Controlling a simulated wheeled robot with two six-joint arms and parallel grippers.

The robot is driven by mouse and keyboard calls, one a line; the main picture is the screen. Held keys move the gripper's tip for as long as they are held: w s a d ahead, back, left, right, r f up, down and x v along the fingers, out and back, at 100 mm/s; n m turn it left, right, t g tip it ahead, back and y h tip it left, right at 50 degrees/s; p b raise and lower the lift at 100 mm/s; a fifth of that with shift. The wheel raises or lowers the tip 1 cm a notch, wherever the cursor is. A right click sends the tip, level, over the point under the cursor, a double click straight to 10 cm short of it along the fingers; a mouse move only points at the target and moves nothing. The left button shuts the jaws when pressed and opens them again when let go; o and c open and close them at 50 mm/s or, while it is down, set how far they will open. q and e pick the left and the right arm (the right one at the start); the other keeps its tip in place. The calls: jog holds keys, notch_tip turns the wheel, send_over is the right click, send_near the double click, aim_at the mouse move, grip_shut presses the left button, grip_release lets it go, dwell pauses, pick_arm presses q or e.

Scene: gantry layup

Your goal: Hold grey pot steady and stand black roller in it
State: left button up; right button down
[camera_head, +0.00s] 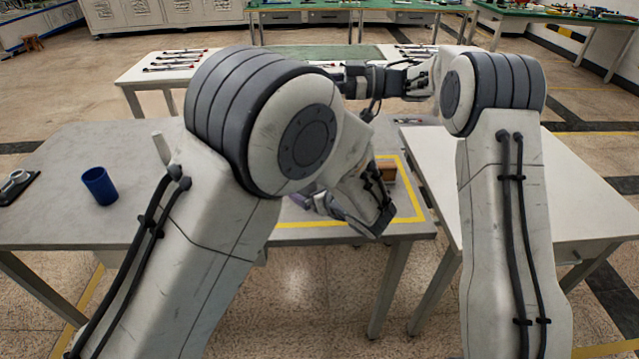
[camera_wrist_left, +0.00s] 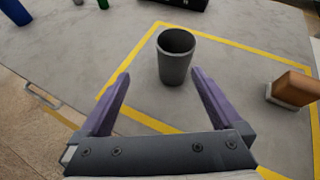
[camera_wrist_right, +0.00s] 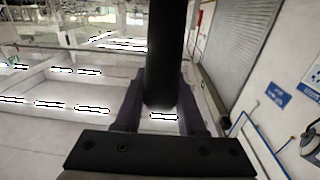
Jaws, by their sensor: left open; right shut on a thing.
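The grey pot (camera_wrist_left: 175,60) stands upright and empty on the table inside the yellow outline in the left wrist view. My left gripper (camera_wrist_left: 160,75) is open, with its purple fingers apart on either side of the near side of the pot. In the head view the left arm hides the pot, and the left gripper (camera_head: 318,204) shows only partly. My right gripper (camera_wrist_right: 162,95) is shut on the black roller (camera_wrist_right: 166,45), which rises upright between its fingers in the right wrist view.
A brown block (camera_head: 386,170) in a light holder stands at the right of the yellow outline (camera_head: 415,190). A blue cup (camera_head: 99,186) and a white cylinder (camera_head: 161,148) stand on the left of the grey table (camera_head: 60,165). A white table (camera_head: 520,200) adjoins at right.

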pick_arm(q)
jog(key=shift+w+d+f+m+t, duration=0.3)
jog(key=shift+w+d+f+m, duration=0.05)
jog(key=shift+w+d+m, duration=0.4)
jog(key=shift+w+f, duration=0.2)
jog(key=shift+w, duration=0.05)
jog(key=shift+h, duration=0.3)
jog(key=x, duration=1.1)
jog(key=shift+w+a+r, duration=0.1)
jog(key=shift+a, duration=0.1)
jog(key=shift+c, duration=0.3)
jog(key=c, duration=1.3)
jog(key=shift+o, duration=0.2)
pick_arm(e)
notch_tip(320, 180, down, 12)
jog(key=shift+f, duration=0.25)
jog(key=shift+c, duration=2.1)
grip_release()
jog(key=shift+d, duration=0.1)
